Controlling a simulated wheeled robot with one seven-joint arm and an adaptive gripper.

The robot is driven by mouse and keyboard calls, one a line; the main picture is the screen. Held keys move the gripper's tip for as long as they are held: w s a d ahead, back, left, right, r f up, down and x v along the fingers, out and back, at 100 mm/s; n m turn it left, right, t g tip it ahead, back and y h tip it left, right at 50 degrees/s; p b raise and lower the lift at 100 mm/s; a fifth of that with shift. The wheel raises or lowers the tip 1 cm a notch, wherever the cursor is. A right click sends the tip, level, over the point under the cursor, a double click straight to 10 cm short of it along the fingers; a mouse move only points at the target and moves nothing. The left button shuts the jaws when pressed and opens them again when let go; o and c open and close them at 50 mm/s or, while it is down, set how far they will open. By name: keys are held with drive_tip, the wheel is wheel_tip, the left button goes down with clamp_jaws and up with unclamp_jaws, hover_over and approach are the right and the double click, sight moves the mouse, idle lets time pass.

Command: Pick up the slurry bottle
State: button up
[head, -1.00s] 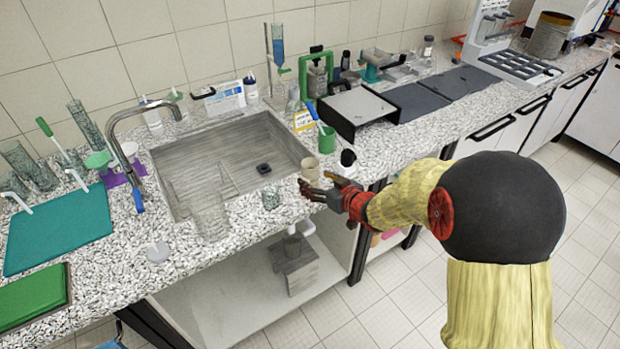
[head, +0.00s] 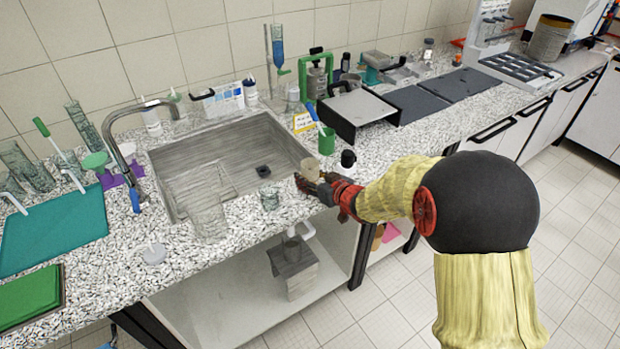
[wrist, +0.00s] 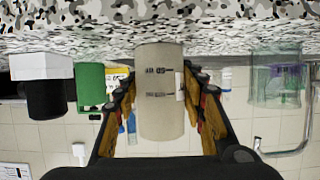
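A beige cylindrical bottle (head: 312,168), which I take as the slurry bottle, stands on the speckled counter near its front edge, right of the sink. In the wrist view the picture is upside down, and the bottle (wrist: 160,105) shows small dark printing too blurred to read. My gripper (head: 316,186) is at the counter edge beside the bottle. In the wrist view the open fingers of my gripper (wrist: 160,85) flank the bottle, with narrow gaps on both sides. Whether the fingertips touch it cannot be told.
A black-topped container (head: 348,158) and a green cup (head: 326,141) stand close right of the bottle. A small clear beaker (head: 270,197) stands to its left, by the sink (head: 262,130). A larger clear beaker (head: 208,222) stands further left. A grey-topped black stand (head: 358,108) is behind.

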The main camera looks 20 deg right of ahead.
sight(315, 171)
drive_tip(key=c, duration=0.8)
drive_tip(key=shift+o, duration=0.2)
drive_tip(key=shift+r, duration=0.15)
drive_tip(key=shift+r+p, duration=1.05)
drive_tip(key=shift+r, duration=0.3)
drive_tip(key=shift+s+r, duration=0.1)
drive_tip(key=shift+r, duration=0.25)
drive_tip(key=r+p+v, duration=0.1)
drive_tip(key=p+v, duration=0.2)
drive_tip(key=v, duration=0.5)
drive_tip(key=a+r+p+v, duration=0.1)
drive_tip(key=r+p+v, duration=0.1)
drive_tip(key=v, duration=0.5)
drive_tip(key=shift+a+r+p, duration=0.15)
drive_tip(key=shift+a+p, duration=0.05)
drive_tip(key=shift+p, duration=0.6)
